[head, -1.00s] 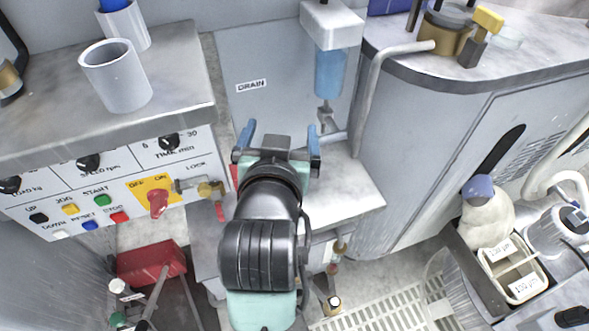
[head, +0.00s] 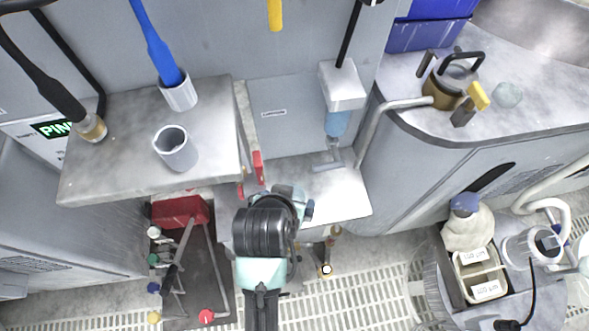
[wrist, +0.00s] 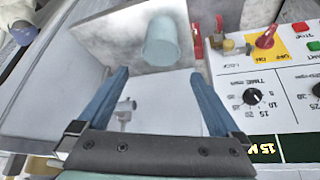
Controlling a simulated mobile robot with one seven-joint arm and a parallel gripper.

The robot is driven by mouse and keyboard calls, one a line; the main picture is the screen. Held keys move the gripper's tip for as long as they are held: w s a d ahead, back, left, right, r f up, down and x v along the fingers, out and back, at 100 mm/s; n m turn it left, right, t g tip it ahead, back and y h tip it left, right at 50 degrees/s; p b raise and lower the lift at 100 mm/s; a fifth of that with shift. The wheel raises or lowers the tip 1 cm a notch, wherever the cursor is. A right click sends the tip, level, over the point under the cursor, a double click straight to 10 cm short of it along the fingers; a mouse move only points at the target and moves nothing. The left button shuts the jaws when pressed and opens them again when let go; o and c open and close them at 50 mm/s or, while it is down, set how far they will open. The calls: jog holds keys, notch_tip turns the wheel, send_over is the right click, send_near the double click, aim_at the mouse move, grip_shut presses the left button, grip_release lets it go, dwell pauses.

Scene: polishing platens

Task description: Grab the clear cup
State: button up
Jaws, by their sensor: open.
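A pale, see-through bluish cup (wrist: 162,42), which looks like the clear cup, stands on the light metal ledge (wrist: 100,37) in the wrist view. It lies just beyond my open fingertips, roughly in line with the gap between them. My gripper (wrist: 160,76) is open, with nothing between its two blue fingers. In the head view my gripper (head: 288,197) is over the left part of the ledge (head: 345,196), and my arm hides the cup there.
A tap (head: 327,163) and blue-bowled unit (head: 337,123) stand behind the ledge. A grey cup (head: 175,149) and a holder with a blue-handled brush (head: 179,91) stand on the left cabinet. A clear faceted piece (head: 509,95) sits on the right counter.

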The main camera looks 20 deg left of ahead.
jog(key=b, duration=0.1)
send_near(294, 194)
jog(key=x, duration=0.2)
jog(key=shift+w+a+f, duration=0.1)
jog(key=shift+w+f, duration=0.15)
jog(key=shift+w, duration=0.1)
jog(key=shift+s+b+x, duration=0.1)
jog(key=shift+b+x, duration=0.1)
jog(key=shift+x, duration=1.1)
jog(key=shift+s+b+x, duration=0.15)
jog(key=shift+x, duration=1.2)
jog(key=shift+c, duration=0.2)
jog(key=c, duration=1.2)
